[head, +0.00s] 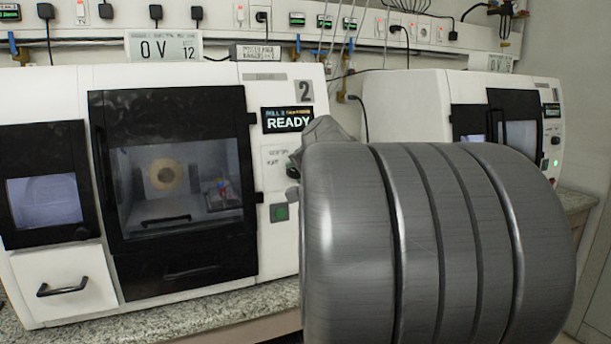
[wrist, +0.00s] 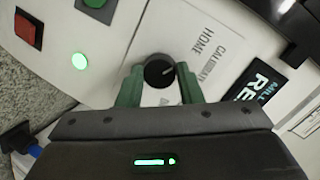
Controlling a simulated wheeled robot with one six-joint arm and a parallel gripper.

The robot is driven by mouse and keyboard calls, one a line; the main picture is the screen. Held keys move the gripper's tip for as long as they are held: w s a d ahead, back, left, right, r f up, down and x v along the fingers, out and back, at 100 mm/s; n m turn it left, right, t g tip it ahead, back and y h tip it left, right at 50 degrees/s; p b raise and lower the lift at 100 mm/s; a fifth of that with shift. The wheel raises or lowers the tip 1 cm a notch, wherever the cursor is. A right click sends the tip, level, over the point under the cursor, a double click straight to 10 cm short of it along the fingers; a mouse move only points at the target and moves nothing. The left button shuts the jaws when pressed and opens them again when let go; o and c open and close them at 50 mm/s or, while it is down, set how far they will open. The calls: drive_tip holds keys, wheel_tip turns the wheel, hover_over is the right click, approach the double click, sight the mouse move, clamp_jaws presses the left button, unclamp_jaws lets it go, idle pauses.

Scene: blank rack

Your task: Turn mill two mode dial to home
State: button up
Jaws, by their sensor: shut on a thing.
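Mill two (head: 72,82), a white machine with black-framed doors, stands at the left in the head view. It bears a "2" plate and a display (head: 288,120) reading READY. In the wrist view its mode dial (wrist: 159,70) is a small round black knob on a white label plate. The words HOME and another starting "CALIB" are printed beside it, to the upper right. A small pale mark shows on the knob's right side. My gripper (wrist: 158,73) has its green fingers on both sides of the dial, shut on it.
A green button (wrist: 95,3), a red square button (wrist: 28,30) and a lit green lamp (wrist: 80,61) sit near the dial. A second white machine (head: 405,100) stands at the right. A granite counter (head: 225,308) runs below.

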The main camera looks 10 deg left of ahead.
drive_tip(key=shift+f, duration=0.1)
idle(0.4)
drive_tip(key=o, duration=1)
drive_tip(key=shift+c, duration=0.2)
drive_tip(key=v, duration=1.4)
drive_tip(key=shift+w+a, duration=0.15)
drive_tip(key=x, duration=1.3)
drive_tip(key=shift+w+a, duration=0.15)
drive_tip(key=shift+w, duration=0.1)
